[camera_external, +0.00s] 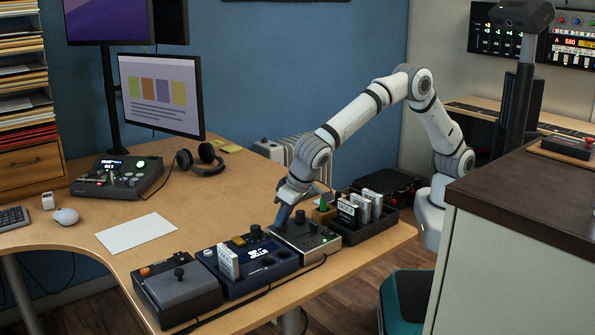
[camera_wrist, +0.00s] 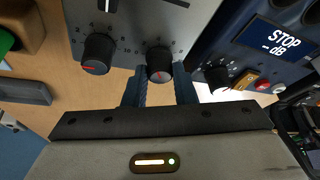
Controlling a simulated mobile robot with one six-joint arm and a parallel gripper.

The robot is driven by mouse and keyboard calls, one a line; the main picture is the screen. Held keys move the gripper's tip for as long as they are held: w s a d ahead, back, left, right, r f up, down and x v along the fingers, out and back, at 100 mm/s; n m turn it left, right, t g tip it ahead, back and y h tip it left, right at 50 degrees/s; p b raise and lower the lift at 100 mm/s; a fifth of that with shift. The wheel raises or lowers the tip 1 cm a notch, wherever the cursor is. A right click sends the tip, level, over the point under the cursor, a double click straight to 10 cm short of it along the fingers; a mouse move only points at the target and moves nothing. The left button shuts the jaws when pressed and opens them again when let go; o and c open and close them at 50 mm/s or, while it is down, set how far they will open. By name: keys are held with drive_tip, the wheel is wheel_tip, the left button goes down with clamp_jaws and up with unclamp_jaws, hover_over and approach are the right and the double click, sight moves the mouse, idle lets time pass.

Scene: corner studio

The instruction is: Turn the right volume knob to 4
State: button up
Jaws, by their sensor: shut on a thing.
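The grey control box (camera_external: 309,243) stands on the desk between a dark blue box and a black rack. In the wrist view its panel shows two dark knobs with dials. The right volume knob (camera_wrist: 159,60) has a red mark on its lower side, toward me. The left knob (camera_wrist: 97,50) has its red mark at lower left. In the external view my gripper (camera_external: 281,219) reaches down at the box's left part, hiding that knob.
The blue box (camera_external: 238,285) with a display reading STOP (camera_wrist: 272,40) sits close beside. The black rack (camera_external: 381,229) of cards and a wooden block with a green top (camera_wrist: 5,42) are on the other side. A white sheet (camera_external: 136,233) lies on the open desk.

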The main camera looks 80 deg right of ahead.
drive_tip(key=shift+a+m+h, duration=0.15)
drive_tip(key=shift+m+h, duration=0.25)
drive_tip(key=shift+m, duration=0.8)
drive_tip(key=shift+g, duration=0.3)
drive_tip(key=o, duration=1)
drive_tip(key=shift+v, duration=3.9)
